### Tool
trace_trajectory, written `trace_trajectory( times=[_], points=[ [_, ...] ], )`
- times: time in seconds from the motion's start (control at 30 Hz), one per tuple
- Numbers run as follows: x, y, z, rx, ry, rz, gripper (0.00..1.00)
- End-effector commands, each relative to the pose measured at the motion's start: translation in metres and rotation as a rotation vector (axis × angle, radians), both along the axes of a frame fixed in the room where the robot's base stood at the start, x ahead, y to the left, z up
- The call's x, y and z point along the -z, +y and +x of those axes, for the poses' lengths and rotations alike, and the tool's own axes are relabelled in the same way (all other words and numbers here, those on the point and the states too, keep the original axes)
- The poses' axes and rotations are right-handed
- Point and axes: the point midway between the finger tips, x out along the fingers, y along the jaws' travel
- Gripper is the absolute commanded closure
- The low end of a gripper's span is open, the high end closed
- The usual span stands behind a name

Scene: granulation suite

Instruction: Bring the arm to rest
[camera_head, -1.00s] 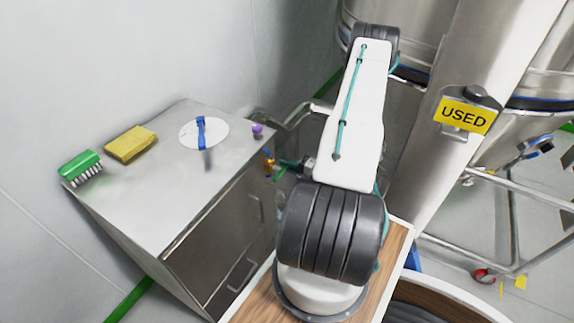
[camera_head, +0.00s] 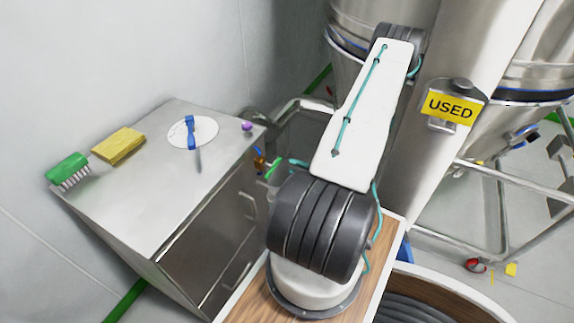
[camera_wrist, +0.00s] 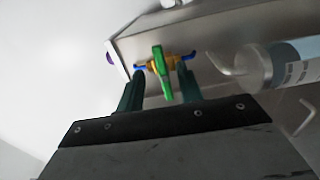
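My arm rises from its base and bends at a high elbow in the head view; the forearm is mostly hidden behind it. My gripper shows in the wrist view (camera_wrist: 160,74) with two dark green fingers apart and nothing clamped between them. Beyond the fingertips is a small brass valve (camera_wrist: 175,63) with a green handle and blue ends; the handle lies in line with the gap. In the head view the valve (camera_head: 260,162) is beside the cabinet's right corner, just left of the partly visible gripper (camera_head: 295,162).
A steel cabinet (camera_head: 150,220) stands left, bearing a green brush (camera_head: 66,168), a yellow sponge (camera_head: 119,146), a white disc (camera_head: 205,131) with a blue-handled tool (camera_head: 191,132), and a purple item (camera_head: 247,126). A steel vessel with a yellow "USED" sign (camera_head: 450,107) and pipe frame stands right.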

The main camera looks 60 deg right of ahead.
Motion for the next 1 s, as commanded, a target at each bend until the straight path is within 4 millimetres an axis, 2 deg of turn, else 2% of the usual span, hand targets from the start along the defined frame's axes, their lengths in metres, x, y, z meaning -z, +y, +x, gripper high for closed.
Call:
trace_trajectory(
  times=[0.17,0.73,0.87,0.93,1.0],
  points=[
    [0.0,0.0,-0.008,0.0,0.0,0.0,0.64],
    [0.0,0.0,-0.007,-0.001,0.0,-0.004,0.64],
    [0.001,0.001,-0.007,-0.005,0.0,-0.063,0.64],
    [0.002,0.009,-0.008,-0.041,-0.003,-0.128,0.64],
    [0.002,0.027,-0.01,-0.106,-0.015,-0.202,0.64]
  ],
)
